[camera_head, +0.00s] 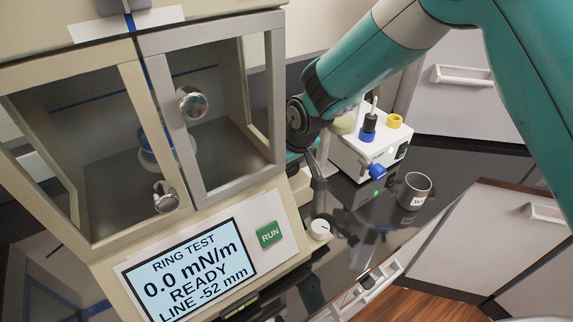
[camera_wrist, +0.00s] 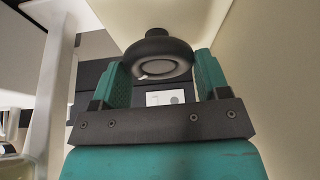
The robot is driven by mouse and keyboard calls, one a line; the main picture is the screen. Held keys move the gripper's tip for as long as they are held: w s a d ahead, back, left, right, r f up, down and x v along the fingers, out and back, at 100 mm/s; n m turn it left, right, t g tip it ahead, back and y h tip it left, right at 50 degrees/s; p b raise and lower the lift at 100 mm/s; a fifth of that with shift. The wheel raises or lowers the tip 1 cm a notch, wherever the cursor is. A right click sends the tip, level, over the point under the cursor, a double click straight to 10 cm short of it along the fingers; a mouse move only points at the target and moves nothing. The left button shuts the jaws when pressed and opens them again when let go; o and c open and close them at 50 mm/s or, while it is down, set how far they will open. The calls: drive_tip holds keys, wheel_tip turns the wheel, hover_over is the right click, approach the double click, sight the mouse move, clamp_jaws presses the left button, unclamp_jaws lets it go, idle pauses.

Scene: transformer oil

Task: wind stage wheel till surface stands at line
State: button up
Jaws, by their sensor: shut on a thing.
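The ring test instrument (camera_head: 105,245) is a cream cabinet with glass doors. Its display (camera_head: 195,278) reads RING TEST, 0.0 mN/m, READY, LINE -52 mm. A glass dish with a blue part (camera_head: 152,145) shows inside, partly behind the door frame; its liquid surface is too small to judge. In the wrist view, the dark round stage wheel (camera_wrist: 158,52) sits between the teal fingers of my gripper (camera_wrist: 162,76), which is shut on it. In the head view my arm reaches to the cabinet's right side, where the wheel is hidden.

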drive_tip(key=shift+m+h+b, duration=0.3)
drive_tip(key=shift+m+b, duration=0.05)
drive_tip(key=shift+m, duration=0.75)
drive_tip(key=shift+t, duration=0.3)
drive_tip(key=o, duration=0.9)
drive_tip(key=shift+r, duration=0.15)
wheel_tip(320, 180, up, 20)
drive_tip(key=b, duration=0.3)
